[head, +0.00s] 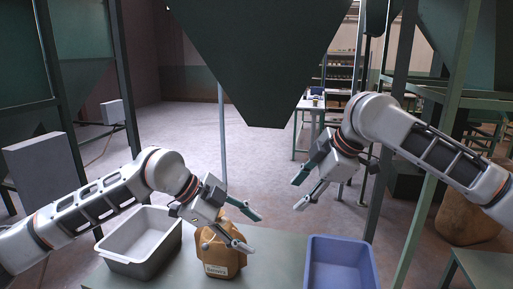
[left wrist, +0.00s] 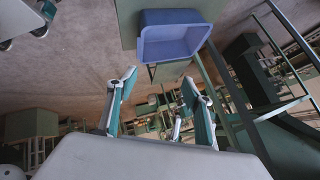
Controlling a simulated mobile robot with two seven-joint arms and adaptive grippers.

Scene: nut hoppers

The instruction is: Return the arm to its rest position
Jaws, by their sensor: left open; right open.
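My left gripper (head: 250,230) is open and empty, in front of and above a brown sack (head: 222,262) with a printed label on the table. In the left wrist view my left gripper's two fingers (left wrist: 158,105) stand apart with nothing between them. My right gripper (head: 304,193) is open and empty in the air, above and behind the blue bin. Both arms reach inward from the sides of the head view. Part of the sack is hidden behind my left gripper.
A grey-white bin (head: 112,262) stands at the table's left and a blue bin (head: 312,266) at its right; the blue bin also shows in the left wrist view (left wrist: 176,54). A dark hopper (head: 265,60) hangs above; green posts stand around.

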